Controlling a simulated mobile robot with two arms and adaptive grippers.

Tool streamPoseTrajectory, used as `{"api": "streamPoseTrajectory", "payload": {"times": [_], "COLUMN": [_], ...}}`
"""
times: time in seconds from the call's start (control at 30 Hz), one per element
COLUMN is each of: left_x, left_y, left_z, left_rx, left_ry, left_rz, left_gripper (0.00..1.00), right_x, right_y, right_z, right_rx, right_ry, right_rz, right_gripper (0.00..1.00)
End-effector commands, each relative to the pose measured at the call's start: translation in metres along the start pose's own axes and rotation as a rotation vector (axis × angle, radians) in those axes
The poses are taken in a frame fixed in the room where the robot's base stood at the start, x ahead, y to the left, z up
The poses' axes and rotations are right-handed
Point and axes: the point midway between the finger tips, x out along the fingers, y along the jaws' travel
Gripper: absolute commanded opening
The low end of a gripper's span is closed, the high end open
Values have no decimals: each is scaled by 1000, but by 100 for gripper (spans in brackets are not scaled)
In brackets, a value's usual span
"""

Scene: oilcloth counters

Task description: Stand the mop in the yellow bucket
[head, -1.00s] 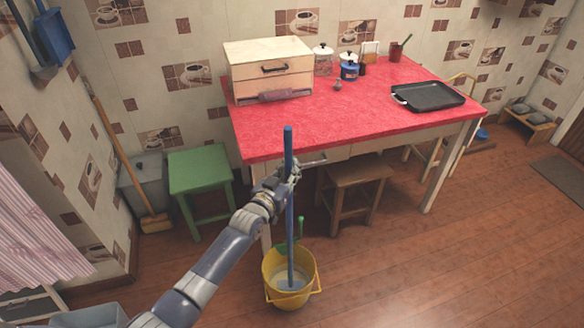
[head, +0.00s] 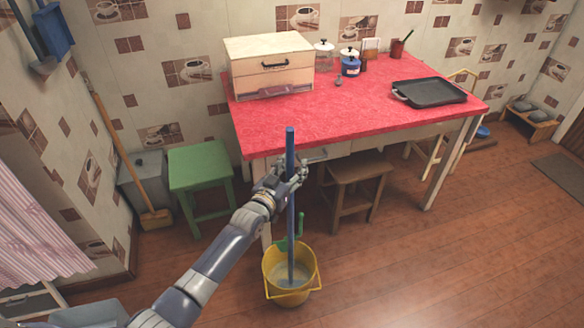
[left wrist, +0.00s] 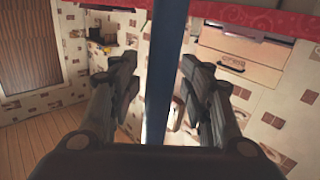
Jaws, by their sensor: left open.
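The mop's blue handle (head: 290,225) stands nearly upright, its lower end inside the yellow bucket (head: 270,262) on the floor. The mop's head is hidden in the bucket's pale contents. My left gripper (head: 291,177) is at the upper part of the handle, open, with a finger on either side. In the left wrist view the handle (left wrist: 163,80) runs between the two spread fingers (left wrist: 156,75), with gaps on both sides. My right gripper is not in view.
A green handle (head: 301,225) rises at the bucket's back rim. The red-topped table (head: 350,105) is just behind my arm, with a wooden stool (head: 357,170) under it. A green stool (head: 200,168) and a broom (head: 125,160) are at left.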

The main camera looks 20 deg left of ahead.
Motion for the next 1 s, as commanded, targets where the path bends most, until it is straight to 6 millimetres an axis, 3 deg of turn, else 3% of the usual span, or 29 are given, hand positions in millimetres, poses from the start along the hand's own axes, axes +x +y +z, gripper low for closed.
{"api": "streamPoseTrajectory", "payload": {"times": [0.23, 0.7, 1.0], "left_x": [-14, -96, -119], "left_y": [0, 0, 0], "left_z": [2, 0, -1], "left_rx": [-1, -1, 1], "left_ry": [-1, 1, 4], "left_rz": [0, 1, 0], "left_gripper": [43, 43, 43], "right_x": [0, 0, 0], "right_y": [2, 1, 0], "right_z": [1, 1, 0], "right_rx": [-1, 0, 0], "right_ry": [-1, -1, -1], "right_rz": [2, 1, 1], "right_gripper": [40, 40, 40]}}
